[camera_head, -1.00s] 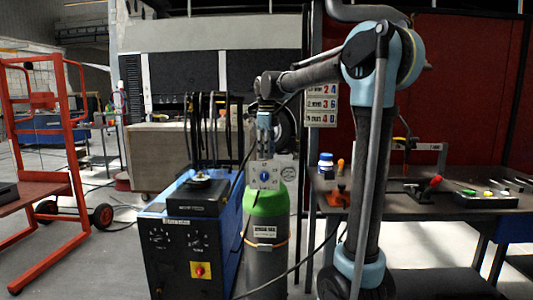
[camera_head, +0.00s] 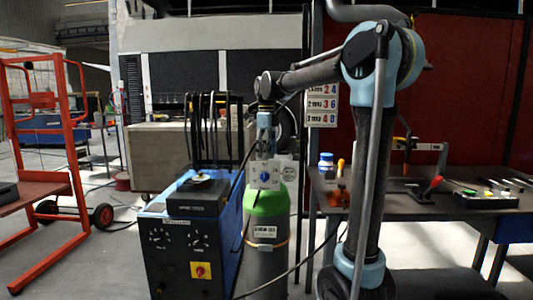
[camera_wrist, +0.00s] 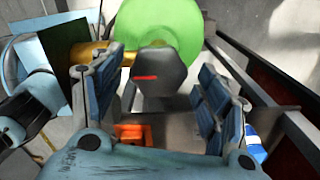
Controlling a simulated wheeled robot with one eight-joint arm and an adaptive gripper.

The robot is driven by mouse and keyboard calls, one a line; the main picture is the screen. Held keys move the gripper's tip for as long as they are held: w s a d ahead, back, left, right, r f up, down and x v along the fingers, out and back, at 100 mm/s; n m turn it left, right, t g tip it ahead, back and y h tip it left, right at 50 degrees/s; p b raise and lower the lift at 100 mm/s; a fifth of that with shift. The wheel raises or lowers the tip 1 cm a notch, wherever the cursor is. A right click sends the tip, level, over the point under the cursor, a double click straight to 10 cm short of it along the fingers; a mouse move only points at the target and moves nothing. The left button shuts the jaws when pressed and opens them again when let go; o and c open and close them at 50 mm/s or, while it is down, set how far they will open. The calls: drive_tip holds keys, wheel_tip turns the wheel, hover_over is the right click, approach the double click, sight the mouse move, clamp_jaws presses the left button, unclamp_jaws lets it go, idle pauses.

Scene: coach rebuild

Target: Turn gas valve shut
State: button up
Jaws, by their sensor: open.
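The gas cylinder has a green top (camera_head: 267,200) and a dark grey body, and stands upright beside the blue machine. A white plate with a blue centre (camera_head: 265,176) shows in front of its top. In the wrist view, a dark grey faceted valve knob (camera_wrist: 158,80) with a red mark lies in front of the green cylinder top (camera_wrist: 165,22). A brass fitting (camera_wrist: 86,52) is at its left. My gripper (camera_head: 264,150) is above the cylinder, pointing down. In the wrist view my gripper (camera_wrist: 155,75) is open, with the knob between its fingers; contact cannot be told.
A blue welding machine (camera_head: 180,240) stands left of the cylinder. A workbench (camera_head: 430,202) with tools is at the right. A red cart (camera_head: 50,180) stands far left. A dark cable (camera_head: 290,268) runs past the cylinder's front.

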wheel_tip(320, 180, up, 12)
idle(0.6)
